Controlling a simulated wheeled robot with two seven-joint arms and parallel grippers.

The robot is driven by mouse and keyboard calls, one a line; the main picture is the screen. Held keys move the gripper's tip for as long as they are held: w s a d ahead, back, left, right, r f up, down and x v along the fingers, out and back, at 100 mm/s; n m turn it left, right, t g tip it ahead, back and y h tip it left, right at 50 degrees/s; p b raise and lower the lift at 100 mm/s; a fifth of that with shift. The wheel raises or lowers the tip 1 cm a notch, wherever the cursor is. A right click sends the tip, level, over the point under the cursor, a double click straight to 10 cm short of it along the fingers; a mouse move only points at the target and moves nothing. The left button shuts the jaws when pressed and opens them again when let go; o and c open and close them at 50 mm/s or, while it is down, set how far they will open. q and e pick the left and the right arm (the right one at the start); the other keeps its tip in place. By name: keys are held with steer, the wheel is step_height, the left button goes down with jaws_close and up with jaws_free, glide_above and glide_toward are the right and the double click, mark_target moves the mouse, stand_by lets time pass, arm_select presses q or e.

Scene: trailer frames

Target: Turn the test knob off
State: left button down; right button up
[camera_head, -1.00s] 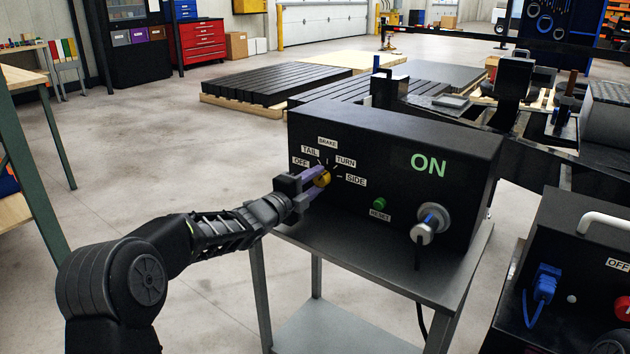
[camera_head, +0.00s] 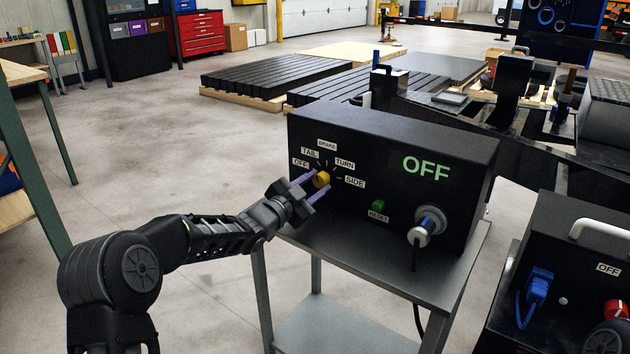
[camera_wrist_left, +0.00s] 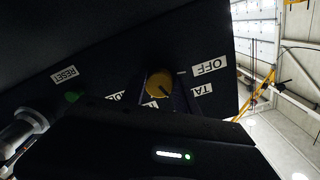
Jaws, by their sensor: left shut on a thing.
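The yellow test knob (camera_head: 321,180) is on the front of a black box (camera_head: 455,215), ringed by labels OFF, TAIL, BRAKE, TURN and SIDE. The display (camera_head: 426,167) on that box reads OFF in green. My left gripper (camera_head: 316,184) is shut on the knob, with its purple fingers on either side of it. The knob also shows in the left wrist view (camera_wrist_left: 159,84), close to the OFF label (camera_wrist_left: 209,66). The gripper body hides part of the panel there. My right gripper is not in view.
A green RESET button (camera_head: 378,205) and a silver connector (camera_head: 424,228) are right of the knob. The box stands on a grey metal stand (camera_head: 385,270). Another black box (camera_head: 535,225) with a blue plug is at the right. Open floor lies at the left.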

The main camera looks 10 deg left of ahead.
arm_select(q)
steer(key=n+p, duration=0.2)
steer(key=n, duration=0.4)
steer(key=shift+s+n, duration=0.1)
steer(key=shift+n, duration=0.2)
steer(key=n+p, duration=0.1)
steer(key=n, duration=0.1)
steer(key=n+p, duration=0.1)
steer(key=n, duration=0.2)
steer(key=shift+d+f+n, duration=0.1)
steer(key=shift+d+n, duration=0.1)
steer(key=shift+n, duration=0.1)
steer(key=c, duration=0.9)
jaws_free()
steer(key=v, duration=0.8)
steer(key=shift+p, duration=0.3)
